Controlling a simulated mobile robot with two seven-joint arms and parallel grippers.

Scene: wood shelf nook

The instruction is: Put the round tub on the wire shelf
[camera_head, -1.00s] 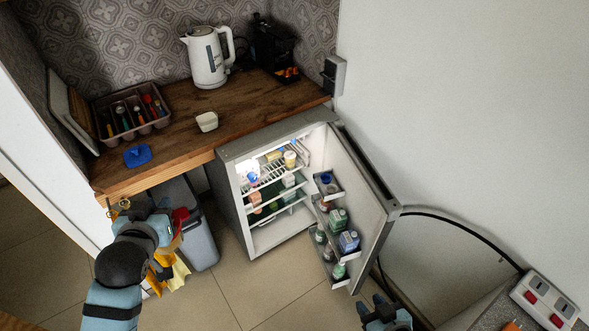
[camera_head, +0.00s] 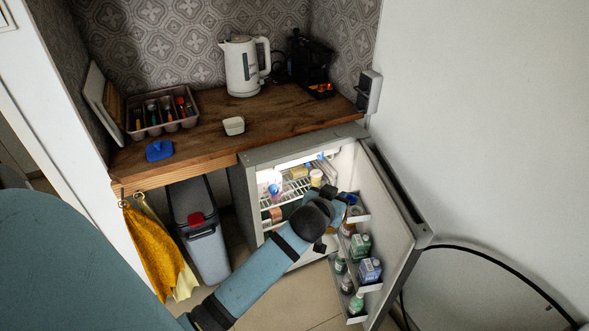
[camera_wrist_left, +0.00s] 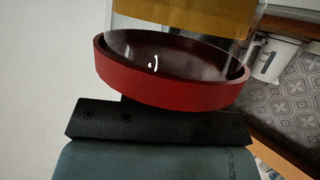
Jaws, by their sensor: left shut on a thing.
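In the left wrist view the round tub (camera_wrist_left: 172,85) fills the top middle. It is clear, with a red ring and something yellow-brown inside. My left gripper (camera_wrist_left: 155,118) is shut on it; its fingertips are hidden. In the head view my left arm reaches across to the open fridge, and the left gripper (camera_head: 337,208) is at the opening beside the door. The tub cannot be made out clearly there. The wire shelf (camera_head: 292,190) is inside the lit fridge, with a blue-and-white bottle (camera_head: 275,190) and a yellow jar (camera_head: 316,178) on it. My right gripper is out of view.
The open fridge door (camera_head: 398,215) stands to the right, its racks holding several bottles and boxes. The wooden counter (camera_head: 205,128) above carries a kettle (camera_head: 243,68), cutlery tray (camera_head: 163,112) and white dish (camera_head: 234,126). A grey bin (camera_head: 203,240) stands left of the fridge.

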